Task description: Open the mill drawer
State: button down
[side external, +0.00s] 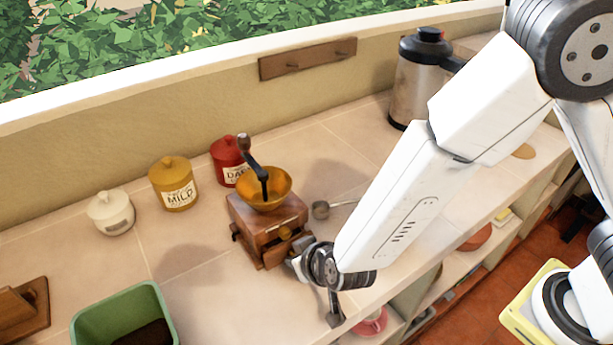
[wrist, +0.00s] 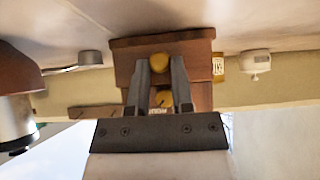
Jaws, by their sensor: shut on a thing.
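The wooden coffee mill (side external: 262,225) stands upright on the counter, with a brass bowl (side external: 265,192) and a dark crank on top. Its round brass drawer knob (side external: 284,233) is on the front side. In the wrist view, which is upside down, the knob (wrist: 159,62) sits between the two fingertips of my gripper (wrist: 160,68), which is shut on it. The mill's wooden body (wrist: 135,62) shows behind the fingers.
A metal scoop (side external: 321,210) lies right of the mill. Behind stand a red jar (side external: 228,160), a yellow jar (side external: 174,185) and a white jar (side external: 111,213). A green bin (side external: 125,318) is at front left, a steel kettle (side external: 419,85) at back right. The counter's front edge is close.

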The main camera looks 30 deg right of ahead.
jog(key=shift+s, duration=0.1)
dwell(0.8)
jog(key=shift+s, duration=2.5)
jog(key=c, duration=0.5)
grip_release()
jog(key=shift+s+r, duration=0.1)
jog(key=shift+r, duration=0.05)
jog(key=shift+v, duration=3.75)
